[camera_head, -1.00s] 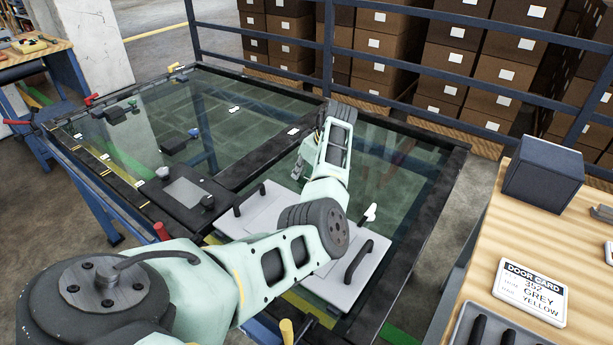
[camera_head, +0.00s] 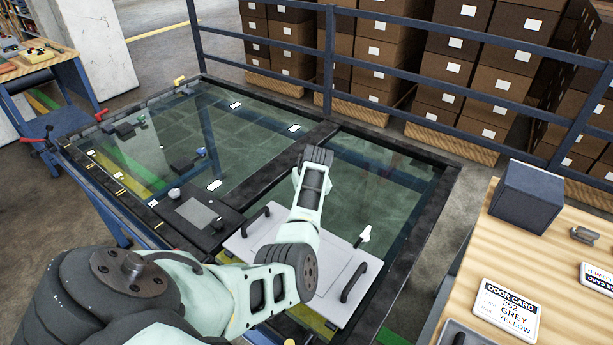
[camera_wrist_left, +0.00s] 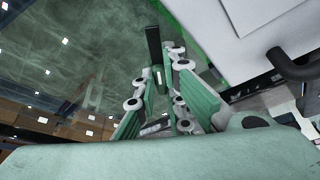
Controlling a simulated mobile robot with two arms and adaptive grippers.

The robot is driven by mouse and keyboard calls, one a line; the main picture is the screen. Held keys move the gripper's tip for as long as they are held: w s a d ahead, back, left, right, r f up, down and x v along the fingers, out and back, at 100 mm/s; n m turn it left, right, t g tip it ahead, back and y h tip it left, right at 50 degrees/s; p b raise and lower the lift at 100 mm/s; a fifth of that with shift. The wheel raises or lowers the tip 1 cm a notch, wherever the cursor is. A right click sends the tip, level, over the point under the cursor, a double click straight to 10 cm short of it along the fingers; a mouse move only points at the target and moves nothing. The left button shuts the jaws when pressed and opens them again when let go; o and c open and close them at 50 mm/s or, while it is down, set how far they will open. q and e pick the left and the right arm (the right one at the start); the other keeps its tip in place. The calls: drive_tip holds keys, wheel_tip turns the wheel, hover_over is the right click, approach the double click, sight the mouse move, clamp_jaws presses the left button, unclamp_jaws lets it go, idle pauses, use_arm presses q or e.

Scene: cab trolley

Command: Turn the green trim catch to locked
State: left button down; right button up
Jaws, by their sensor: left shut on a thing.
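My left arm reaches over the glass-topped trolley (camera_head: 392,205). In the head view its last link hides its gripper. In the left wrist view the left gripper (camera_wrist_left: 158,82) has its two green-padded fingers close together around a narrow dark upright piece (camera_wrist_left: 153,45). The fingers hide most of this piece, and I cannot tell whether it is the green trim catch. I cannot make out the catch or its setting elsewhere. The right gripper is out of view.
A pale panel with two black handles (camera_head: 356,281) lies on the trolley's near side. A black box with a grey screen (camera_head: 197,212) sits left of it. Blue rails (camera_head: 440,72) and stacked cartons stand behind. A wooden table (camera_head: 465,250) with door cards is at right.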

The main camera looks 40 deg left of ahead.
use_arm(q)
drive_tip(key=m+p, duration=0.3)
drive_tip(key=shift+s+a+r+t+h, duration=0.2)
drive_tip(key=shift+r+t+h, duration=0.1)
drive_tip(key=shift+t, duration=0.1)
drive_tip(key=m+p, duration=0.2)
drive_tip(key=shift+a+f+m+t+h, duration=0.1)
drive_tip(key=shift+m+t+h, duration=0.2)
drive_tip(key=shift+h, duration=0.1)
drive_tip(key=m, duration=0.2)
drive_tip(key=shift+s+a+f+m+t+h+p, duration=0.1)
drive_tip(key=shift+f+m+t+h+p, duration=0.05)
drive_tip(key=shift+m+t+h+p, duration=0.2)
drive_tip(key=shift+a+m+h, duration=0.1)
drive_tip(key=shift+m+h, duration=0.45)
drive_tip(key=shift+m, duration=0.9)
drive_tip(key=c, duration=1.8)
unclamp_jaws()
drive_tip(key=shift+c, duration=0.2)
